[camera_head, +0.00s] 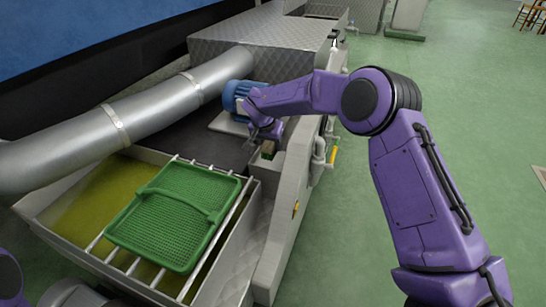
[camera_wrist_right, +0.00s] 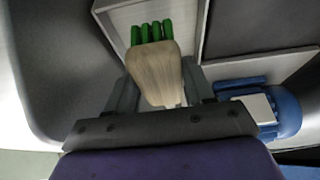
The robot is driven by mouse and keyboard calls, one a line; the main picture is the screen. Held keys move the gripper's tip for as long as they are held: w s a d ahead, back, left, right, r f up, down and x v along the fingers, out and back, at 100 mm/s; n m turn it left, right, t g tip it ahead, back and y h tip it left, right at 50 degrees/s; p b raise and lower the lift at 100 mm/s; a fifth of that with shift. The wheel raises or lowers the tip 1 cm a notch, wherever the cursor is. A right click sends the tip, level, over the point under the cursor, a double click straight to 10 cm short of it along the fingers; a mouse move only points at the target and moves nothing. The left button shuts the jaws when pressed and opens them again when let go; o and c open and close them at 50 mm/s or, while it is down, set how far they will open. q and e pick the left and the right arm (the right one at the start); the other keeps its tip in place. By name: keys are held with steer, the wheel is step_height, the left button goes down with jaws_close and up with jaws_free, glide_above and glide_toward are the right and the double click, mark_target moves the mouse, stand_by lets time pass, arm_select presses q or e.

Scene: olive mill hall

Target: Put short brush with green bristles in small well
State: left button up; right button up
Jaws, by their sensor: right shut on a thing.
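My right gripper (camera_head: 268,138) is shut on the short brush (camera_head: 269,148), above the side of the machine by the blue motor. In the right wrist view, the brush's pale wooden handle (camera_wrist_right: 155,75) is between the fingers. Its green bristles (camera_wrist_right: 150,32) point away from the gripper. A small grey-walled well (camera_wrist_right: 108,18) lies around the bristles in that view. I cannot tell how deep the bristles are or whether they touch it. My left gripper is out of view; only a bit of purple arm shows at the lower left.
A green mesh basket (camera_head: 170,212) rests on bars over a vat of yellow-green liquid (camera_head: 90,205). A blue motor (camera_head: 236,97) stands close to the right gripper. A thick silver pipe (camera_head: 135,115) crosses the left. Green floor to the right is open.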

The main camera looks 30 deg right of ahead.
mark_target(272, 144)
steer(key=shift+w+d+f+b, duration=0.2)
steer(key=shift+w+d+f, duration=0.15)
steer(key=shift+f, duration=0.25)
steer(key=shift+w+d+f+b, duration=0.2)
steer(key=shift+w+d+f, duration=0.15)
steer(key=shift+f, duration=0.25)
step_height(272, 144, down, 3)
steer(key=shift+f+b, duration=0.1)
steer(key=shift+b, duration=0.5)
steer(key=shift+r, duration=0.2)
steer(key=shift+f, duration=0.15)
steer(key=o, duration=0.9)
steer(key=shift+o, duration=0.2)
steer(key=p+v, duration=0.4)
steer(key=v, duration=0.8)
steer(key=shift+p, duration=0.35)
